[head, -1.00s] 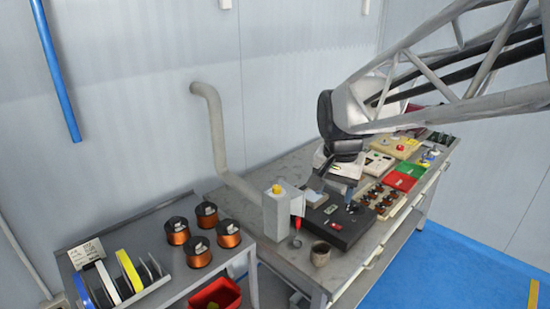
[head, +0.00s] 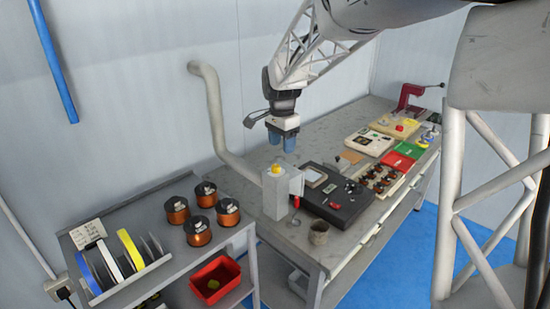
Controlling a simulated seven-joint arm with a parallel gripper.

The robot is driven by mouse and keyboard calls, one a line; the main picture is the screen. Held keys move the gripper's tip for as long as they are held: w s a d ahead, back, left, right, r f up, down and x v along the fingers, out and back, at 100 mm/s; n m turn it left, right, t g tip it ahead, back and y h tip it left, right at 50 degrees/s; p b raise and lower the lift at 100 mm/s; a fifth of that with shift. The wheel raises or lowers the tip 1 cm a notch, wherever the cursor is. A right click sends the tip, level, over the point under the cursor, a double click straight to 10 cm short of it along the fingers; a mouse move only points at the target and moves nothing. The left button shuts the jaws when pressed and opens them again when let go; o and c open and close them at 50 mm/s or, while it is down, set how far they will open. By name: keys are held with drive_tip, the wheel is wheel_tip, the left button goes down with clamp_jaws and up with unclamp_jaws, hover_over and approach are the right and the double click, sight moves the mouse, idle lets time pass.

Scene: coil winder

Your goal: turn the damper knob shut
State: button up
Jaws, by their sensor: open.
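A yellow knob (head: 276,169), which looks like the damper knob, sits on top of an upright grey box (head: 275,196) at the near left end of the workbench. A grey duct pipe (head: 217,120) runs from the wall down to behind this box. My gripper (head: 282,143) points down, with blue fingertips, and hangs above the knob in the picture, apart from it. It is open with nothing visible between the fingers. How the knob is turned is too small to tell.
A black unit (head: 338,205) and a small cup (head: 319,233) are right of the box on the workbench (head: 290,240). Copper coils (head: 198,231) and spools stand on the left cart, with a red bin (head: 214,283) below. Parts trays and a red press (head: 412,98) are further right.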

sight(275, 166)
drive_tip(key=shift+m, duration=0.4)
drive_tip(key=w, duration=0.1)
drive_tip(key=w+a+f, duration=0.1)
drive_tip(key=w+a, duration=0.1)
drive_tip(key=shift+f, duration=0.35)
drive_tip(key=shift+f, duration=0.1)
drive_tip(key=shift+s+f, duration=0.2)
drive_tip(key=shift+f, duration=3.6)
drive_tip(key=c, duration=0.9)
